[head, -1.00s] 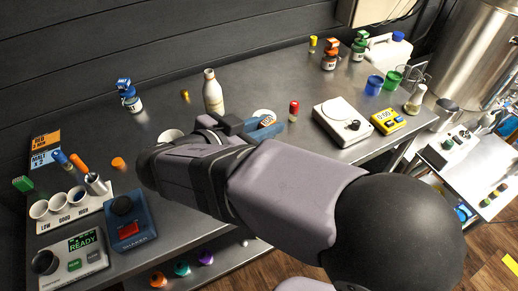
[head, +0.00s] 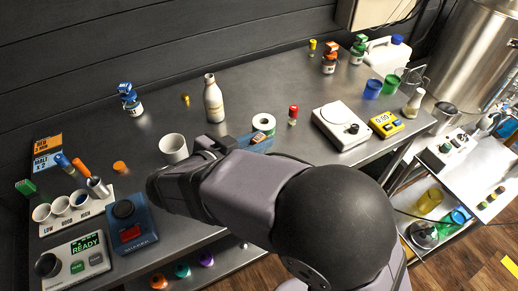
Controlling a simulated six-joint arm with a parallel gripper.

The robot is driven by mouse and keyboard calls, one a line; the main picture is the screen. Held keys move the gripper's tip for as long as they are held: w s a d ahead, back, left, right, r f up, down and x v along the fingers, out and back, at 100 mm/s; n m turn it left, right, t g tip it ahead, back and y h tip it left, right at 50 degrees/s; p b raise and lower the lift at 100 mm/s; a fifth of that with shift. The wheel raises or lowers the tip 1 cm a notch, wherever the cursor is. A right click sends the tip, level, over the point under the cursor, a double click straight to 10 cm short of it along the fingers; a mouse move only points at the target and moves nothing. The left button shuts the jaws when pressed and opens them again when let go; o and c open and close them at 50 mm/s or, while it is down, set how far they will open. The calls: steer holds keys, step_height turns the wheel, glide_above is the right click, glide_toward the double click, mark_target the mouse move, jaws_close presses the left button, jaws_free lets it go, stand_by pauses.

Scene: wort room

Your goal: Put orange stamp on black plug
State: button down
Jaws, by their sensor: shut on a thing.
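My gripper (head: 240,143) is at the middle of the bench, largely hidden behind my own arm, with bluish parts showing just in front of the white tape roll. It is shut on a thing. A small orange-brown patch shows there, which appears to be the orange stamp (head: 261,138); most of it is hidden. I cannot pick out the black plug with certainty; it may be behind my arm. A separate short orange cylinder (head: 120,168) stands on the bench at the left.
The white tape roll (head: 264,122), white cup (head: 173,148), cream bottle (head: 213,102) and red-topped piece (head: 293,114) stand near my gripper. A white scale (head: 337,130) is right, a blue shaker (head: 138,228) left. The bench behind the bottle is mostly clear.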

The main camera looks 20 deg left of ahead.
steer(key=shift+f+p, duration=0.45)
steer(key=shift+f, duration=1.4)
steer(key=shift+f+b, duration=0.2)
steer(key=shift+b, duration=0.1)
steer(key=c, duration=1.6)
jaws_free()
steer(key=shift+c, duration=0.2)
steer(key=shift+s+r+p, duration=0.1)
steer(key=shift+r+p, duration=0.2)
steer(key=shift+p, duration=0.05)
steer(key=b+v, duration=0.3)
steer(key=v, duration=0.9)
steer(key=shift+b, duration=0.4)
